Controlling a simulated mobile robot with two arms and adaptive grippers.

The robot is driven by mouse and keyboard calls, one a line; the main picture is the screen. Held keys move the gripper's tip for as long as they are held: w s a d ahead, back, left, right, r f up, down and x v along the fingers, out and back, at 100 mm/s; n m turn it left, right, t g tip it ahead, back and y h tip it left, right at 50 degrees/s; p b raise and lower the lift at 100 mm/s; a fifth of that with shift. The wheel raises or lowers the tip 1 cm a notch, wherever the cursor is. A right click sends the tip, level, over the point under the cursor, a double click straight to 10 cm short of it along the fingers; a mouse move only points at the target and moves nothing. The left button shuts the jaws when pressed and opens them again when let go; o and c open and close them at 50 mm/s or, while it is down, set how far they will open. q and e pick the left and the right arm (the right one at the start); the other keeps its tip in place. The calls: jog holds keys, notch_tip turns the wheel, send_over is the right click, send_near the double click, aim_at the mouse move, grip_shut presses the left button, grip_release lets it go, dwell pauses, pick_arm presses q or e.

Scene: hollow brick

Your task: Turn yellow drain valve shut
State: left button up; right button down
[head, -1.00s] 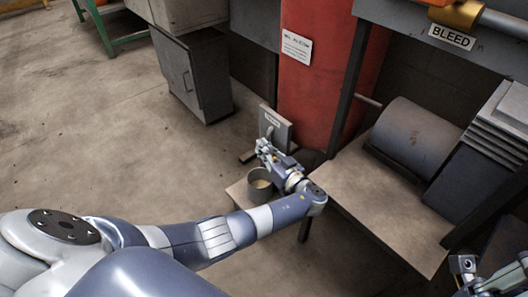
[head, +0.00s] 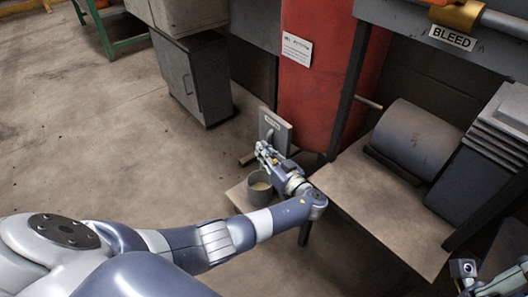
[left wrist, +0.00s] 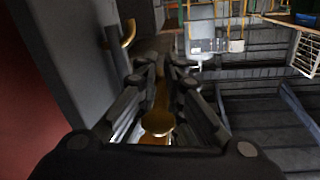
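My left gripper (head: 266,154) is in front of a small grey panel (head: 281,130) with a white label, low beside the red column. In the left wrist view, a brass-yellow part (left wrist: 158,122), seemingly the drain valve, lies between the fingers of my left gripper (left wrist: 162,76). Its rounded end is near the palm and a bar runs away between the fingertips. I cannot tell whether the fingers touch it. In the head view the gripper hides the valve. My right gripper (head: 468,275) is partly visible at the lower right corner, its fingers unclear.
A grey pot (head: 259,190) with pale contents stands on a low board (head: 239,196) just below the left gripper. A bench (head: 375,215) with a grey cylinder (head: 416,137) is to the right. A brass pipe (left wrist: 129,34) curves nearby. Open floor (head: 90,140) spreads left.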

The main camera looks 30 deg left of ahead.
pick_arm(q)
jog(key=shift+o, duration=0.4)
jog(key=shift+s+d+f, duration=0.15)
jog(key=shift+s+f, duration=0.05)
jog(key=shift+f, duration=0.05)
jog(key=shift+w, duration=0.2)
jog(key=shift+r, duration=0.1)
jog(key=shift+r, duration=0.5)
notch_tip(320, 180, up, 9)
jog(key=shift+f, duration=0.1)
